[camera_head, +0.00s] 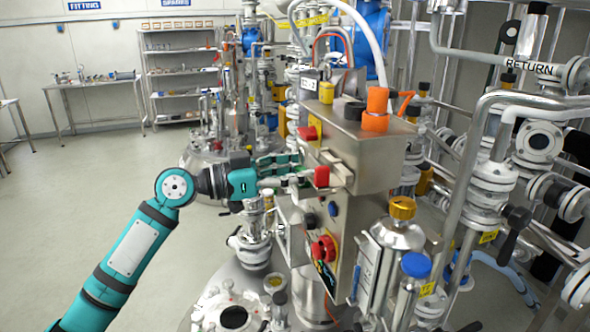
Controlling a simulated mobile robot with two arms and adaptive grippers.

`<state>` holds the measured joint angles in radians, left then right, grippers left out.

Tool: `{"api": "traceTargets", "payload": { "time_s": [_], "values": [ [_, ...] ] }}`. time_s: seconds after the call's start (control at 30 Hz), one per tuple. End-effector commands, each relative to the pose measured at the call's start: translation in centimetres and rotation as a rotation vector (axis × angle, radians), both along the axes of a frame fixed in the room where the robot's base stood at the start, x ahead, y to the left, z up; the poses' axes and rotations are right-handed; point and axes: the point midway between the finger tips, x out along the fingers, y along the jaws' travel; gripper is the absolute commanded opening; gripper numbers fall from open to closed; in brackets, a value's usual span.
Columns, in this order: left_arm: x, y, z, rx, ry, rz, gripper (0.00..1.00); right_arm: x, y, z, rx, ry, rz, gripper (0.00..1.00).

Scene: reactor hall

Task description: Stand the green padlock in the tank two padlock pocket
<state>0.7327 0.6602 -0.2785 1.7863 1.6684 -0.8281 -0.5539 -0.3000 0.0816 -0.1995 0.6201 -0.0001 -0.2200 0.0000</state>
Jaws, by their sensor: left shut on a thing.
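My left gripper (296,172) reaches in from the left, at the left side of a steel control box (372,160). It is shut on a small green thing (292,158), which looks like the green padlock; the fingers hide much of it. Just right of the fingertips, a red block (321,176), perhaps another padlock, sits by steel pocket-like brackets (338,172) on the box's side. I cannot tell which pocket belongs to tank two, nor whether the green thing touches a bracket. My right gripper is not in view.
A red knob (324,248) is on the panel below. Pipes and valves crowd the right. A capped bottle (398,235) stands in front. Open floor (100,190) lies left.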

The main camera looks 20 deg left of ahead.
Motion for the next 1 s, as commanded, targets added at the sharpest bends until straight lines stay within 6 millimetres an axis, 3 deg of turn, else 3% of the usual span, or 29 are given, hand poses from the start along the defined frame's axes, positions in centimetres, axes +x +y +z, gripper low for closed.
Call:
{"api": "traceTargets", "payload": {
  "time_s": [0.03, 0.47, 0.5, 0.7, 1.0],
  "values": [
    [-0.02, -0.28, -0.97, 0.009, 0.015, -0.007, 0.09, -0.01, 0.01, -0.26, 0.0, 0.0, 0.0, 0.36],
    [-0.01, -0.29, -1.03, 0.009, 0.015, -0.007, 0.09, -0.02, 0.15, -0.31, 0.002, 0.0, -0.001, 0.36],
    [-0.01, -0.29, -1.03, 0.009, 0.015, -0.007, 0.4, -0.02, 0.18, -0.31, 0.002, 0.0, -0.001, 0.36],
    [0.02, -0.23, -0.96, 0.009, 0.013, -0.005, 0.65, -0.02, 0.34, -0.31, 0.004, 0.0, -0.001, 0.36],
    [0.07, -0.11, -0.79, 0.008, 0.01, -0.002, 0.65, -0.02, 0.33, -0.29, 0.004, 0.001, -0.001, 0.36]
  ]
}}
